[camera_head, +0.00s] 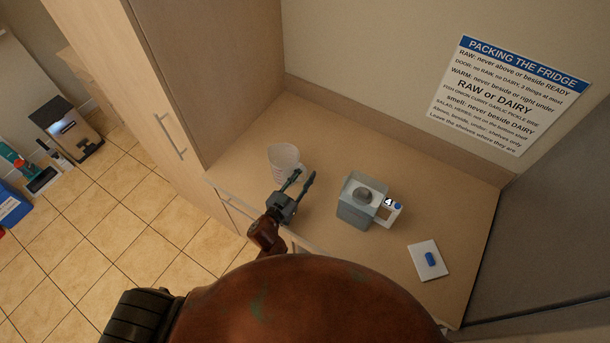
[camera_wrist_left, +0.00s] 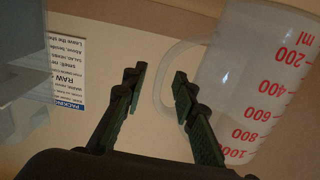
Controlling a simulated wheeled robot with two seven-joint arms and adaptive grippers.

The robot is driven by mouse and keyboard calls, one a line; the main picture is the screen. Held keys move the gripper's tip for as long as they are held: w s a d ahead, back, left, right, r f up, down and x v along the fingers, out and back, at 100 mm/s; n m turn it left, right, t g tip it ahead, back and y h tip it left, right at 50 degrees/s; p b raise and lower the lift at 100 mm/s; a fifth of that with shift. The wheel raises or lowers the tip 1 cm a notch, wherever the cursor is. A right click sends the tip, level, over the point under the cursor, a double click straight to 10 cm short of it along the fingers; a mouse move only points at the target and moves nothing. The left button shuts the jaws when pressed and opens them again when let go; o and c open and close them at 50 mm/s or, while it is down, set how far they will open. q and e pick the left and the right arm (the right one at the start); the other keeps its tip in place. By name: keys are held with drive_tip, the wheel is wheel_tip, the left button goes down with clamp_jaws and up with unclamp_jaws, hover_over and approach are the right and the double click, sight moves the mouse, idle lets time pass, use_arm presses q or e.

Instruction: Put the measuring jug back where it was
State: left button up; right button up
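The measuring jug (camera_head: 285,158) is a translucent white jug standing on the wooden counter, near its left end. In the left wrist view the jug (camera_wrist_left: 245,75) fills the right side, with red ml marks and its handle toward my fingers. My left gripper (camera_head: 303,177) is open and empty, just to the right of the jug. In the left wrist view the outer bar of the handle appears between the open fingertips (camera_wrist_left: 157,77); whether it is within their reach in depth I cannot tell. My right gripper is not in view.
A white card (camera_head: 422,252) with a blue object (camera_head: 431,259) lies at the counter's right. A tall cabinet (camera_head: 178,70) borders the left. The counter's back middle (camera_head: 345,140) is clear.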

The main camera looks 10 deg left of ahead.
use_arm(q)
drive_tip(key=shift+s+r, duration=0.1)
drive_tip(key=shift+r, duration=0.1)
drive_tip(key=b+v, duration=0.1)
drive_tip(key=v, duration=1.1)
